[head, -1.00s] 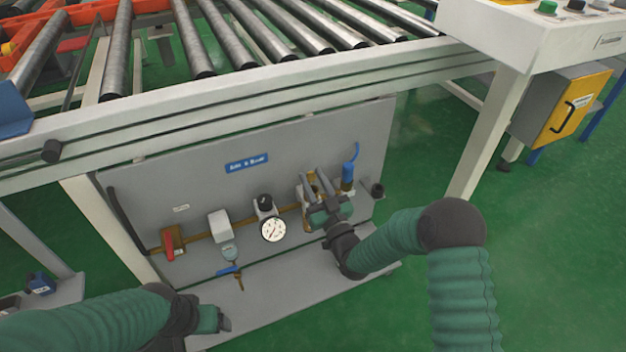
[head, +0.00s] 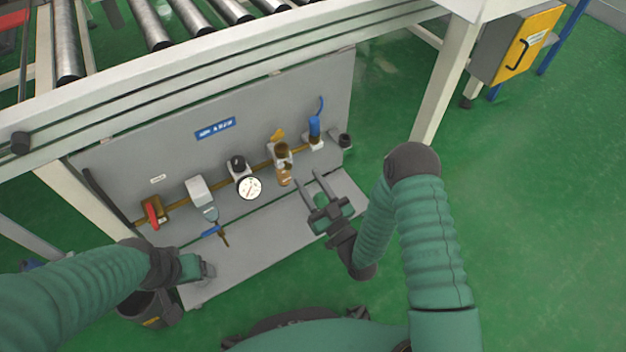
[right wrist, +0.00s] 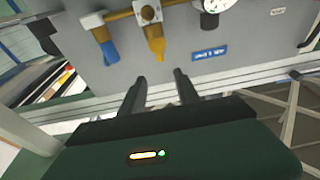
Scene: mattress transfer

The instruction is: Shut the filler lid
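A brass-brown fitting (head: 282,151) with an amber lower part (head: 285,177) is mounted on the grey panel, right of the gauge. A small orange-yellow flap (head: 278,134) sticks up at its top; it looks like the filler lid, standing raised, though it is small. In the right wrist view the fitting shows upside down, with its amber part (right wrist: 156,46) beyond my fingers. My right gripper (head: 312,183) is open and empty, in front of and below the fitting, apart from it. My left gripper (head: 207,269) hangs low over the base shelf; its fingers are not clear.
The conveyor frame (head: 200,97) overhangs the panel. Green floor is free at right.

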